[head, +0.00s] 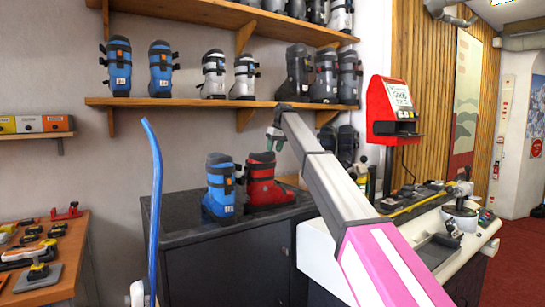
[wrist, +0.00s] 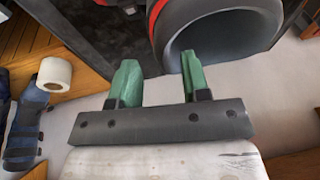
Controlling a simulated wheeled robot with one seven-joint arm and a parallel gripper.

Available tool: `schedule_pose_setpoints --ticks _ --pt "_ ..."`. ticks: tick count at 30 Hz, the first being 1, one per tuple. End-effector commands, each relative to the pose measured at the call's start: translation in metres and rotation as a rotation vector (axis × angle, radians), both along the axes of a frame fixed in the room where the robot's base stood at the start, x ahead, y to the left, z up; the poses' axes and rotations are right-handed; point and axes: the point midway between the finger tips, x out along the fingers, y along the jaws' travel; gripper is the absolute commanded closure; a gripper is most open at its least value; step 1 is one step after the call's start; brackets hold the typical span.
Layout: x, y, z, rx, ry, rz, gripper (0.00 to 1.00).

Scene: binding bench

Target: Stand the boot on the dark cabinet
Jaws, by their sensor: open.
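The dark cabinet (head: 185,235) stands in the middle of the head view. A red boot (head: 266,186) with dark straps stands upright on its top. A blue boot (head: 221,190) stands upright close to its left. My gripper (head: 275,146) is above the red boot, apart from it, fingers pointing down. In the wrist view its green fingers (wrist: 155,82) are spread with nothing between them. A dark, round, red-edged opening (wrist: 215,35), seemingly the red boot's cuff, is just beyond the fingers. The task does not say which boot is meant.
Wall shelves (head: 190,102) with several boots run behind and above the cabinet. A white machine (head: 420,245) stands at right, a wooden bench (head: 62,262) with tools at left. A blue curved strip (head: 154,200) rises in front of the cabinet. The cabinet top's left part is clear.

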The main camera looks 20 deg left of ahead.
Motion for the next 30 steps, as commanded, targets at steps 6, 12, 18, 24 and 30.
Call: schedule_pose_setpoints --ticks 6,12,18,24,30 --pt "-0.002 -0.012 0.043 0.001 -0.001 0.000 0.57" --pt "-0.004 -0.018 0.064 0.001 -0.001 0.000 0.57" --pt "-0.005 -0.020 0.070 0.000 0.000 0.000 0.57" --pt "-0.005 -0.019 0.070 0.000 0.000 0.000 0.57" --pt "-0.005 -0.019 0.070 0.001 0.001 0.000 0.57"
